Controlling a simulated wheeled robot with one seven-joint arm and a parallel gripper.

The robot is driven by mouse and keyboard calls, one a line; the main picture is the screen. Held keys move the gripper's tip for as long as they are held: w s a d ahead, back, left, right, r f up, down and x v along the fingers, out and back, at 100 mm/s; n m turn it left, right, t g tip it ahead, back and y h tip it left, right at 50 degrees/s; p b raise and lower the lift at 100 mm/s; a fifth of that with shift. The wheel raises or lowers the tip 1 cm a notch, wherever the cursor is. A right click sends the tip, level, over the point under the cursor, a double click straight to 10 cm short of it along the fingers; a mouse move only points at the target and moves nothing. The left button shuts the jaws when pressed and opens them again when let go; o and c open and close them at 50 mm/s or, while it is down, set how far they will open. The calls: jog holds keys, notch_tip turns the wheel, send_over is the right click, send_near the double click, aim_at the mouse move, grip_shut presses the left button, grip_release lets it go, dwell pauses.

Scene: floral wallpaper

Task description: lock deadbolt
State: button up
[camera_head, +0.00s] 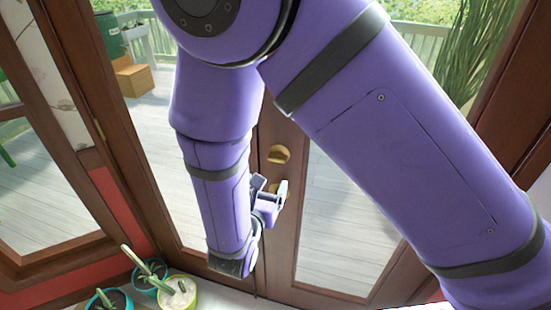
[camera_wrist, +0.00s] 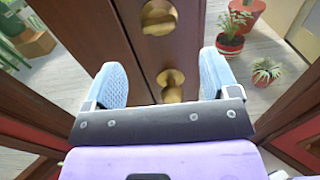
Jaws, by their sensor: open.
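A wooden door frame stile with glass panes carries two brass fittings, one above the other. The upper brass fitting (camera_head: 279,154) is clear of my gripper and also shows at the top of the wrist view (camera_wrist: 158,17). The lower brass fitting (camera_wrist: 171,84) appears between my fingers in the wrist view; in the head view it is mostly hidden behind my gripper (camera_head: 270,187). Which fitting is the deadbolt is not certain from their shapes. My gripper, seen in the wrist view (camera_wrist: 162,78), is open with two pale blue fingers spread apart. I cannot tell whether it touches the lower fitting.
Potted cacti (camera_head: 178,294) stand on the floor at lower left in the head view. Other potted plants (camera_wrist: 231,32) show through the glass in the wrist view. A pale plank deck (camera_head: 335,215) lies beyond the door.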

aim_at(276, 160)
jog(key=x, duration=1)
jog(key=shift+w+f, duration=0.1)
jog(key=shift+w, duration=0.25)
jog(key=c, duration=0.9)
